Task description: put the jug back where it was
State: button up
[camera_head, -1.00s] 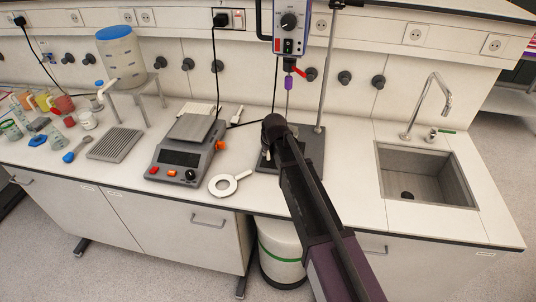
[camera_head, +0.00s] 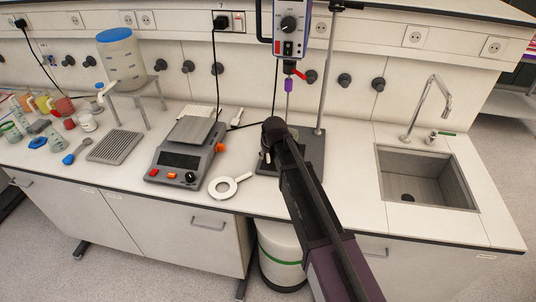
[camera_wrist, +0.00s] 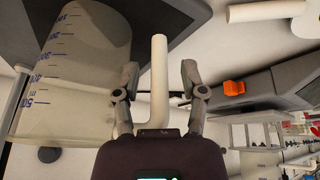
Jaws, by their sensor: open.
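The jug (camera_wrist: 68,75) is pale and translucent with blue graduation marks. It fills the left of the wrist view, beside a dark flat base. Its white handle (camera_wrist: 158,88) stands out between the two fingers of my gripper (camera_wrist: 160,72). The fingers are apart, one on each side of the handle, with gaps showing. In the head view my arm covers the jug. The dark stand base (camera_head: 310,150) shows there around my arm's end, under the overhead stirrer (camera_head: 290,28).
A balance-like device (camera_head: 183,158) with orange knobs and a white ring (camera_head: 230,187) are left of my arm. The stand's rod (camera_head: 323,80) rises just behind. A sink (camera_head: 425,178) is at right. A blue-lidded container (camera_head: 121,62) and several small vessels stand at left.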

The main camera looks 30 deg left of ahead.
jog(key=shift+r, duration=0.1)
jog(key=p+v, duration=1.1)
jog(key=v, duration=0.1)
dwell(0.4)
jog(key=shift+w, duration=0.1)
jog(key=shift+d, duration=0.15)
dwell(0.8)
jog(key=d+f+m+g+h, duration=0.2)
jog(key=d+m, duration=0.5)
jog(key=d, duration=3.2)
jog(key=s+d+m+g+h, duration=0.1)
jog(key=s+d+m, duration=0.2)
jog(key=s+d, duration=0.4)
jog(key=d, duration=0.5)
jog(key=shift+d+r+m, duration=0.3)
jog(key=shift+d, duration=0.1)
